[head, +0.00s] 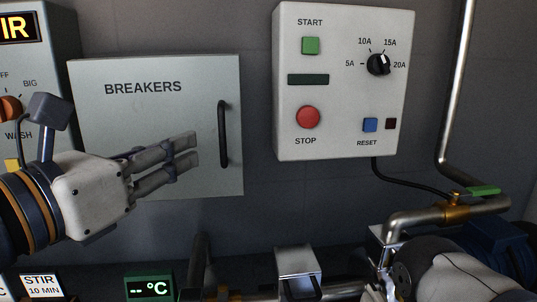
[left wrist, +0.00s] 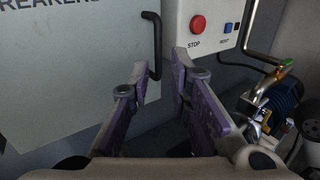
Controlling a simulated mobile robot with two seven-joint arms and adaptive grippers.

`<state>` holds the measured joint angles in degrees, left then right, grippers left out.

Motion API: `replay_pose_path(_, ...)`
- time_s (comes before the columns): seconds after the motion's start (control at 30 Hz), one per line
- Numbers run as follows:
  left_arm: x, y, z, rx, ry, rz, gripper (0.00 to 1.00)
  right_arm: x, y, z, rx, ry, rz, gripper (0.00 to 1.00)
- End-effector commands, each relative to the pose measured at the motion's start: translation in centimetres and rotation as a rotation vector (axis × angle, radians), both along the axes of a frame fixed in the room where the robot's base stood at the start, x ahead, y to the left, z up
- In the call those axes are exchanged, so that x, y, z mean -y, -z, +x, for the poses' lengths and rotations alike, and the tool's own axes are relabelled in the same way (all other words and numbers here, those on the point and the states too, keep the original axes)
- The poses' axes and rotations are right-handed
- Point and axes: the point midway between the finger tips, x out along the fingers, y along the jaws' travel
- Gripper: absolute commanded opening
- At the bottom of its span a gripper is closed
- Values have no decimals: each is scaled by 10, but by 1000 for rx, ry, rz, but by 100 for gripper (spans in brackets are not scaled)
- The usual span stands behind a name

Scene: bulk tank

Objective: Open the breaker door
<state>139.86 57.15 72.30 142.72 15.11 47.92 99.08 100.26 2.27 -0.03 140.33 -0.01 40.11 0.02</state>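The breaker door (head: 95,120) is a pale grey panel lettered BREAKERS, and it looks shut. Its black vertical bar handle (head: 224,134) is near the right edge. My left gripper (head: 196,147) is in front of the door, just left of the handle, fingers pointing right. In the left wrist view, the handle (left wrist: 156,45) stands beyond the fingertips, in line with the gap between them. The left fingers (left wrist: 162,75) are apart with nothing between them, and the handle looks clear of them. My right gripper (head: 385,285) is only partly visible at the bottom right, its fingers unclear.
A control box (head: 340,110) with START, STOP and RESET buttons and a dial is right of the door. A STIR/WASH panel (head: 45,60) is at the left. Metal pipes (head: 430,215) with a green-handled valve and a blue pump (head: 500,250) are at the lower right.

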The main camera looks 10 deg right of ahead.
Motion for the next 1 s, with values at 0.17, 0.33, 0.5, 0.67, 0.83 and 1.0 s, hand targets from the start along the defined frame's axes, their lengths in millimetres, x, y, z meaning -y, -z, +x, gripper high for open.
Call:
replay_pose_path(0.17, 15, 1, 23, -4, 0, -8, 18, 0, 4, -4, -15, -1, 1, 40)
replay_pose_path(0.33, 41, 1, 60, -3, 0, -6, 18, 0, 6, -7, -23, -1, 0, 40)
replay_pose_path(0.5, 59, 0, 88, -2, -1, -6, 18, 0, 7, -7, -24, -1, 0, 40)
replay_pose_path(0.67, 66, -1, 99, 0, 0, -6, 18, 0, 7, -7, -24, -1, 0, 40)
replay_pose_path(0.83, 67, -1, 100, 0, 0, -6, 18, 0, 7, -7, -24, -1, 0, 40)
replay_pose_path(1.0, 66, -1, 99, 0, 0, -6, 0, 0, 7, -7, -24, -1, 0, 40)
